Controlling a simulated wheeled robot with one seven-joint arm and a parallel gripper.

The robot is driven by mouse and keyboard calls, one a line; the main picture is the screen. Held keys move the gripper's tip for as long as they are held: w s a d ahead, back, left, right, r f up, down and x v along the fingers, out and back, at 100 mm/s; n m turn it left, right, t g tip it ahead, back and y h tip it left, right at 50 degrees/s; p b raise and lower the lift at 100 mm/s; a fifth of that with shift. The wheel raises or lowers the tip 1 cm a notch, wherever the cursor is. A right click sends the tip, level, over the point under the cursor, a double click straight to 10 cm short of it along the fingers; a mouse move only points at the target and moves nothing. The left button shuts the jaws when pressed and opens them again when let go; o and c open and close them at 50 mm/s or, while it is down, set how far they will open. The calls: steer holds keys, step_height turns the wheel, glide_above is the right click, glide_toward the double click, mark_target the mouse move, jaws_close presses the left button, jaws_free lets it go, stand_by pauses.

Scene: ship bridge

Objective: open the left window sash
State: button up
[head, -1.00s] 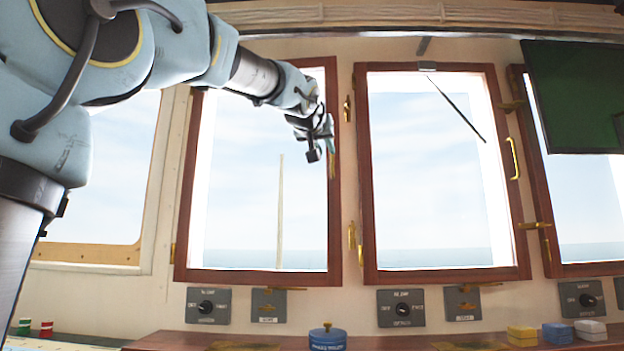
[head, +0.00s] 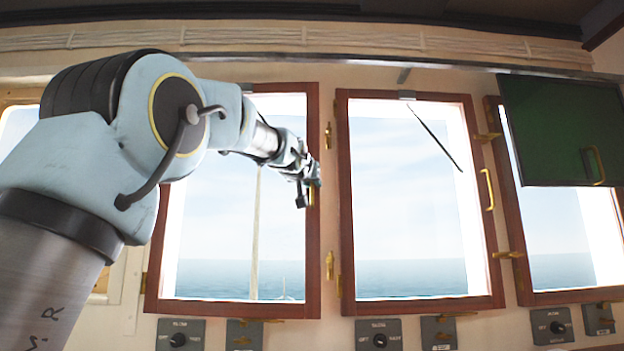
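The left window sash (head: 234,307) is a reddish-brown wooden frame around a bright pane with sea and sky behind it. It looks shut in its opening. My arm crosses its upper left part and hides some of the frame. My gripper (head: 311,185) is at the right stile of this sash, about mid-height. A bit of brass, apparently the sash handle (head: 312,196), shows beside the fingers and is mostly hidden. I cannot tell whether the fingers are closed on it.
A second wooden sash (head: 424,304) with a brass handle (head: 487,189) stands to the right. Brass hinges (head: 330,265) lie between the two windows. A dark green panel (head: 560,130) hangs at upper right. Grey switch boxes (head: 180,338) line the wall below.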

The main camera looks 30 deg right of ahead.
jaws_close()
stand_by(1.5)
